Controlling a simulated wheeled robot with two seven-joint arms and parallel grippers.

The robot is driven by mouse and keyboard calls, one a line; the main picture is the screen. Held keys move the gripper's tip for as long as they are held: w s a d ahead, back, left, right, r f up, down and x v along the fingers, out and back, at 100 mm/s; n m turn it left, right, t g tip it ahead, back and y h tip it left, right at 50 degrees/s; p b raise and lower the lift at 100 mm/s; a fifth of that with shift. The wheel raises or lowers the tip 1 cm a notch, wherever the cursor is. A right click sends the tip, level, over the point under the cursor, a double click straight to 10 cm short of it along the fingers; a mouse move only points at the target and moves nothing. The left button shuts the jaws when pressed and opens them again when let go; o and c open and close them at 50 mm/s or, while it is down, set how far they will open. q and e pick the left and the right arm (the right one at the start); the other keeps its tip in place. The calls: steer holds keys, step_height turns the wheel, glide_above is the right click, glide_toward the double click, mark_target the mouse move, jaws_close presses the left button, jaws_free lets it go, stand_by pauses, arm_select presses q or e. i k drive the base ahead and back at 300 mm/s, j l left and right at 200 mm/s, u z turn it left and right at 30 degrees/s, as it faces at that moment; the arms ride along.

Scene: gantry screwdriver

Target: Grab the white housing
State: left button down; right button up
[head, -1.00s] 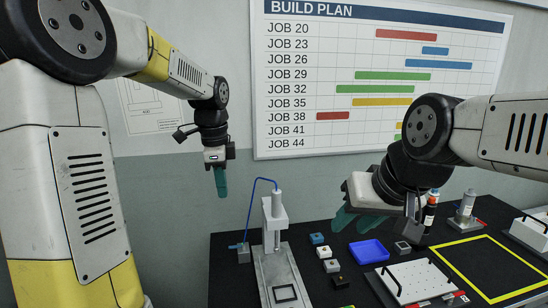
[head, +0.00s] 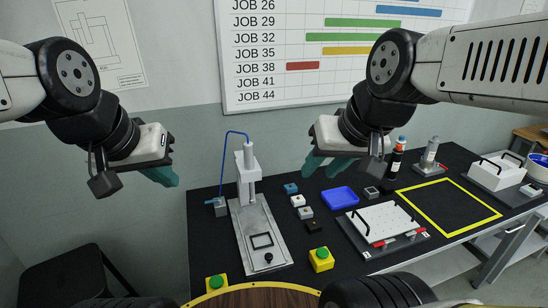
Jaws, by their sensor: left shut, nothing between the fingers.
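A small white block (head: 298,201), which looks like the white housing, lies on the black table in a short column of small blocks. A blue block (head: 291,188) is behind it; a grey block (head: 305,213) and a black block (head: 314,226) are in front. My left gripper (head: 164,177) is shut and empty in the air, left of the table and well away from the white block. My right gripper (head: 328,168) hangs above the table's back part, behind and right of the white block. Its teal fingers look apart with nothing between them.
A press (head: 248,190) with a blue hose stands left of the blocks. Right of them are a blue tray (head: 340,198), a white plate fixture (head: 382,222) and a yellow-framed empty area (head: 450,205). Bottles stand at the back. Yellow boxes with green buttons (head: 321,259) are at the front.

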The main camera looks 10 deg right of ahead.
mark_target(296, 203)
steer(key=l+u, duration=0.4)
steer(key=l, duration=0.4)
steer(key=l+u, duration=0.35)
steer(key=l, duration=0.55)
